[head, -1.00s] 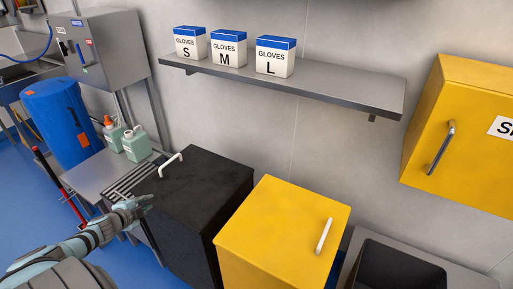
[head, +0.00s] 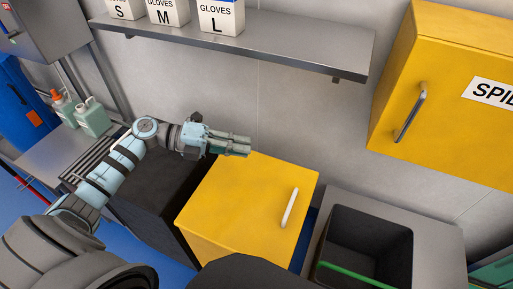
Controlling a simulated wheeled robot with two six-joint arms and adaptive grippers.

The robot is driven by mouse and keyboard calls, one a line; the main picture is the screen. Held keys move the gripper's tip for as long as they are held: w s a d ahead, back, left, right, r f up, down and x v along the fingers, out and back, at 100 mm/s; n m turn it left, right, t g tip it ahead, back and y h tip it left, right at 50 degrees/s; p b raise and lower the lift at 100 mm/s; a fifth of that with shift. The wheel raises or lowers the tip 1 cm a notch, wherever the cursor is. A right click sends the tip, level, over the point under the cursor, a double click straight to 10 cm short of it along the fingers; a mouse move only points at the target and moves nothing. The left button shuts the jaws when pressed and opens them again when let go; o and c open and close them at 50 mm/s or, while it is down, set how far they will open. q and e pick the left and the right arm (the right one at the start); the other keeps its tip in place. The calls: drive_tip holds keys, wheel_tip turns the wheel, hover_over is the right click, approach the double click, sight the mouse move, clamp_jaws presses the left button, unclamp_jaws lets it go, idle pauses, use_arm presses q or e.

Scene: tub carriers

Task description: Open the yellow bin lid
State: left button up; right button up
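The yellow bin (head: 240,215) stands below the shelf with its lid shut. A white bar handle (head: 289,208) sits on the right part of the lid. My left gripper (head: 245,147) reaches in from the left, near the bin's back left corner, with its fingers pointing right. It appears to be above the lid's back edge and apart from the handle. Nothing shows in its fingers, and I cannot tell how far they are parted. My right gripper is not in view.
A black bin (head: 160,205) stands left of the yellow one, partly behind my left arm. A grey sink-like basin (head: 430,225) is at the right. A shelf (head: 280,45) with glove boxes and a yellow wall cabinet (head: 450,85) hang above.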

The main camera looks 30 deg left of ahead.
use_arm(q)
drive_tip(key=x, duration=0.5)
drive_tip(key=shift+w+a+f, duration=0.15)
drive_tip(key=shift+w, duration=0.15)
clamp_jaws()
drive_tip(key=shift+w+f, duration=0.1)
drive_tip(key=shift+w, duration=0.05)
drive_tip(key=shift+c, duration=2.2)
unclamp_jaws()
drive_tip(key=o, duration=0.4)
drive_tip(key=shift+o, duration=0.2)
drive_tip(key=v, duration=1.2)
